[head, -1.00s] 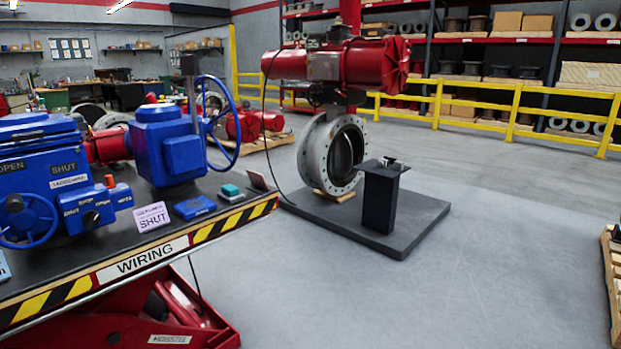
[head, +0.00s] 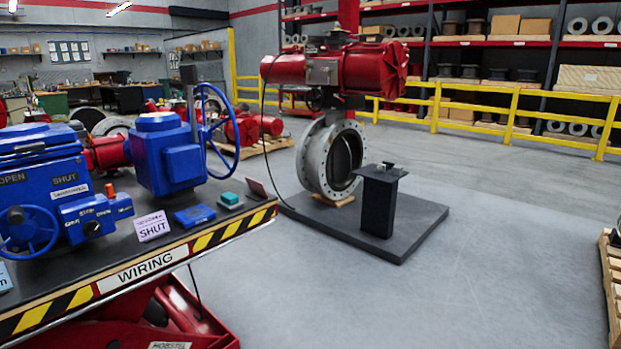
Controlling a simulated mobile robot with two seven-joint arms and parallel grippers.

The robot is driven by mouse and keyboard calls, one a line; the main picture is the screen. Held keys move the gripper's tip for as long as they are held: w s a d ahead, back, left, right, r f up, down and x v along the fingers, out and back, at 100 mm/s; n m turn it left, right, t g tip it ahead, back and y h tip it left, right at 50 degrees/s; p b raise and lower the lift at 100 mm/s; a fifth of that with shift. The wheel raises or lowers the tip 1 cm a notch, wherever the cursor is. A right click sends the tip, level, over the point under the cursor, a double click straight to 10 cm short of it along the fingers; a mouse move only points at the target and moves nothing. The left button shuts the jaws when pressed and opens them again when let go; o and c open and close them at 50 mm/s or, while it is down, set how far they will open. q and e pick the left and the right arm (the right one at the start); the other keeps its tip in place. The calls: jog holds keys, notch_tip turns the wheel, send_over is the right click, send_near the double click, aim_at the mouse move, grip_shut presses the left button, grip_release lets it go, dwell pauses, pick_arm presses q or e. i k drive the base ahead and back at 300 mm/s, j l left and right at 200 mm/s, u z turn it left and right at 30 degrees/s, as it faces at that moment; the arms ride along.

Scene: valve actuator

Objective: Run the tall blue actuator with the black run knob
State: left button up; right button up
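Two blue actuators stand on the dark-topped bench (head: 215,250) at left. One blue actuator (head: 168,155), farther back, has an upright grey stem and a large blue handwheel (head: 219,130) on its right. The nearer, wider blue actuator (head: 40,165) has OPEN and SHUT labels and a small blue handwheel (head: 28,228), partly cut off by the left edge. A small blue control box (head: 112,207) on its right side bears a black knob (head: 92,229) and an orange-red top piece. The knob's exact setting is too small to read. Neither gripper is in view.
A SHUT card (head: 151,226), a blue block (head: 194,216) and a teal-topped block (head: 230,200) lie along the bench edge. A red-actuated valve (head: 331,158) and black pedestal (head: 379,205) stand on a dark plate.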

aim_at(92, 228)
jog(key=u, duration=0.95)
